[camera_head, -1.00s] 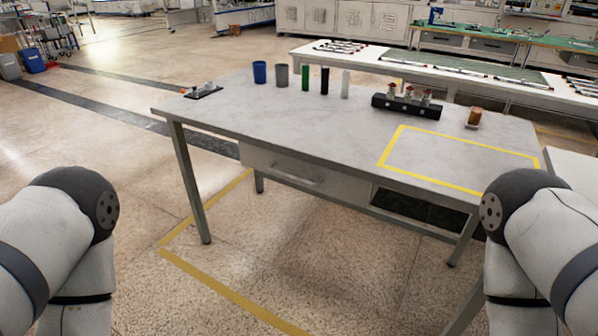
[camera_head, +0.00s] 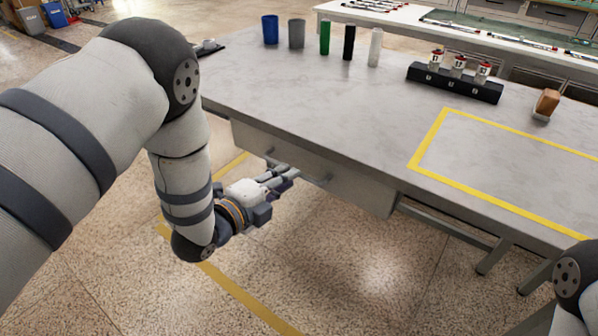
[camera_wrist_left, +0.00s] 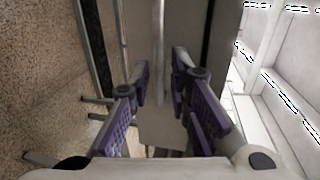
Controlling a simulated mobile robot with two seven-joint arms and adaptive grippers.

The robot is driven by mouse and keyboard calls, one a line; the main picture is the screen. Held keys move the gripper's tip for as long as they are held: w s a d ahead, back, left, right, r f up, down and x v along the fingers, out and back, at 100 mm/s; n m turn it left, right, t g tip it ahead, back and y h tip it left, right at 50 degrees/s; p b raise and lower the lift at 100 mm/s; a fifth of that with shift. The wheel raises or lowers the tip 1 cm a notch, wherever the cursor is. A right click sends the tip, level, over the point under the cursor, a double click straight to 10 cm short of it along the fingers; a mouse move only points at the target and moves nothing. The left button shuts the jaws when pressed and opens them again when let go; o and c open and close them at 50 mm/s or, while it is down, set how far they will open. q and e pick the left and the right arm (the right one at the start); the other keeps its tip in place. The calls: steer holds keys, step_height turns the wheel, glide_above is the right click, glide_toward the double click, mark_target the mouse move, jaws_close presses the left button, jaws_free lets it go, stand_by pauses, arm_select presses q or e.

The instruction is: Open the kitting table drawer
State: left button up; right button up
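The kitting table (camera_head: 300,95) has a light marbled top. Its grey drawer (camera_head: 362,190) sits under the front edge; its front looks flush, with no gap visible. A bar handle (camera_head: 325,181) runs along the drawer front, partly hidden behind my left gripper (camera_head: 288,175). In the left wrist view, the handle (camera_wrist_left: 158,50) runs lengthwise between the purple-padded fingers of my left gripper (camera_wrist_left: 160,78). The fingers are apart, one on each side of the bar, and I see no clear contact. My right gripper is out of view; only part of that arm shows at lower right.
On the tabletop stand blue (camera_head: 270,29) and grey cups (camera_head: 296,34), green, black and white cylinders, a black holder (camera_head: 455,83) with small bottles, and a brown item (camera_head: 546,104). Yellow tape (camera_head: 480,207) marks a bare area. Floor before the drawer is clear.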

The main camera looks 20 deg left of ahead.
arm_select(q)
steer(key=x, duration=0.4)
steer(key=shift+w+f, duration=0.1)
steer(key=shift+w, duration=0.15)
jaws_close()
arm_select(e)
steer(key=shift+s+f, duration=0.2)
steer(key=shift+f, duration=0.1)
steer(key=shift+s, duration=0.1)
